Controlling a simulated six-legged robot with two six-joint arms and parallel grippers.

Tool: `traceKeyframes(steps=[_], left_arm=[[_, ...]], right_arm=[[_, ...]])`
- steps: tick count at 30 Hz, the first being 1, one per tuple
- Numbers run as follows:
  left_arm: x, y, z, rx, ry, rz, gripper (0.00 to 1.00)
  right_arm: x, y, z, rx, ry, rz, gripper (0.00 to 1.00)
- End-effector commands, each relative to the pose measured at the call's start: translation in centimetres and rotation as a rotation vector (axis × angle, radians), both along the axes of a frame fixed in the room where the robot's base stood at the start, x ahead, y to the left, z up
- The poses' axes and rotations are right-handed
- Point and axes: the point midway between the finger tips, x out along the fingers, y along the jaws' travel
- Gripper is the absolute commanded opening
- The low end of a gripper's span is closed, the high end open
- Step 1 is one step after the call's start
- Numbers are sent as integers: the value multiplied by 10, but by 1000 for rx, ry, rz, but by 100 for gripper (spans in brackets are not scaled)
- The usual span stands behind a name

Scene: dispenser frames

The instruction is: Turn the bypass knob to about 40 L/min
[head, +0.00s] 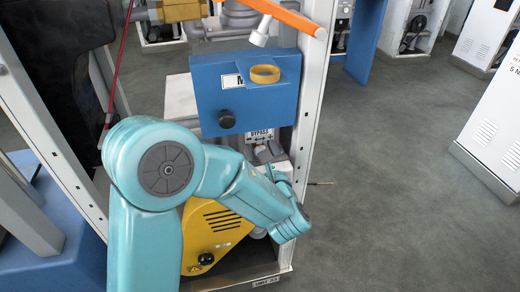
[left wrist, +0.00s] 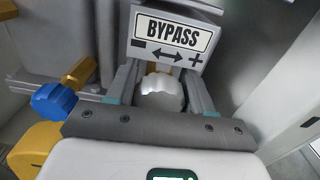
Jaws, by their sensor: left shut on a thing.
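The bypass knob (left wrist: 162,93) is a white, ridged knob below the BYPASS sign (left wrist: 172,38) in the left wrist view. The sign has a minus on the left, a plus on the right and a double arrow between. My left gripper (left wrist: 163,80) has one finger on each side of the knob and is shut on it. In the head view the BYPASS sign (head: 261,134) is under the blue box, and my teal left arm reaches in below it. The arm partly hides the knob area there. No flow reading is legible. My right gripper is not in view.
A blue box (head: 208,95) with a black knob and a yellow ring juts out above the sign. A yellow housing (head: 212,238) is below. A blue knob (left wrist: 54,101) on a brass fitting is left of my gripper. The frame post (head: 312,110) stands close on the right; open floor lies beyond.

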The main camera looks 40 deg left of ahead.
Motion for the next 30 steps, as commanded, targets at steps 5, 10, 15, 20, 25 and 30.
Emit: traceKeyframes(steps=[5,10,15,20,25,30], left_arm=[[-1,1,-5,-61,-69,2,21],[-1,1,-6,-150,-177,2,21],[-2,2,-8,-255,-300,3,21],[-2,2,-5,-354,-414,1,21],[-3,2,-2,-459,-534,1,21],[-3,2,-3,-564,-655,1,21]], right_arm=[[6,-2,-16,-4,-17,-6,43],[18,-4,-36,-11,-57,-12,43],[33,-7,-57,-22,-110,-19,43],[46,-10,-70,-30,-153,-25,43],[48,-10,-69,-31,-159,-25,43],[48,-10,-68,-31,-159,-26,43]])
